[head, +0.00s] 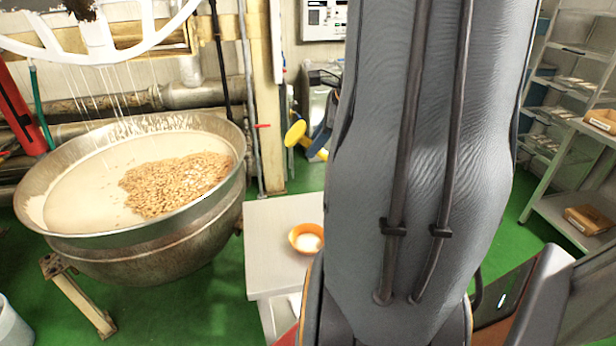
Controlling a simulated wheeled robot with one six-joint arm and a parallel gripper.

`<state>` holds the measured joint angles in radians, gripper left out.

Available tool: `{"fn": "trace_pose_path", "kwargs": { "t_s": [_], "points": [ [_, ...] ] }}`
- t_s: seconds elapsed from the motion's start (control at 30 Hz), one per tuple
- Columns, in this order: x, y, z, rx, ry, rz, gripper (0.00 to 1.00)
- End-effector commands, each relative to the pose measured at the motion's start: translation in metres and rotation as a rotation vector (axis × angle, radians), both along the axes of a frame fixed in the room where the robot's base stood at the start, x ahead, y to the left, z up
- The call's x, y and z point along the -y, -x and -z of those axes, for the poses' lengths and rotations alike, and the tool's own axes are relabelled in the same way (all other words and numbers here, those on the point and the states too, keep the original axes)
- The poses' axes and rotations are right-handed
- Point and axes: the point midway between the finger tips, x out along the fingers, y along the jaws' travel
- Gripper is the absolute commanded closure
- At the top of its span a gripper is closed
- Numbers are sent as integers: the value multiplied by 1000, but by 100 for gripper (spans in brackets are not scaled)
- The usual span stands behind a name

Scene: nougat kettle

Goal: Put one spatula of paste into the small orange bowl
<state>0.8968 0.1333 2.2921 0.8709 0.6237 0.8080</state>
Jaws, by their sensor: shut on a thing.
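The small orange bowl (294,233) stands on a light grey table left of my arm. A whitish, rounded mass shows inside it; I cannot tell for certain that it is paste. The large metal kettle (150,262) at the left holds smooth cream-coloured paste (85,185), with a heap of brown nuts (175,182) on its right part. My arm fills the middle of the view. My gripper and the spatula are not visible in this view.
The small table (268,262) stands between the kettle and my arm. A white mixer whisk (98,50) hangs above the kettle, with pale strands below it. Pipes run along the back wall. A metal shelf (555,205) with boxes stands at the right. Green floor shows between them.

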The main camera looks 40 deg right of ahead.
Motion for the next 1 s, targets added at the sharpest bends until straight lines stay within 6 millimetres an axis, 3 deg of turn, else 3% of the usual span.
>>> {"fn": "trace_pose_path", "kwargs": {
  "t_s": [1.0],
  "points": [
    [-1, -2, -16, -300, 414, -3, 100]
  ]
}}
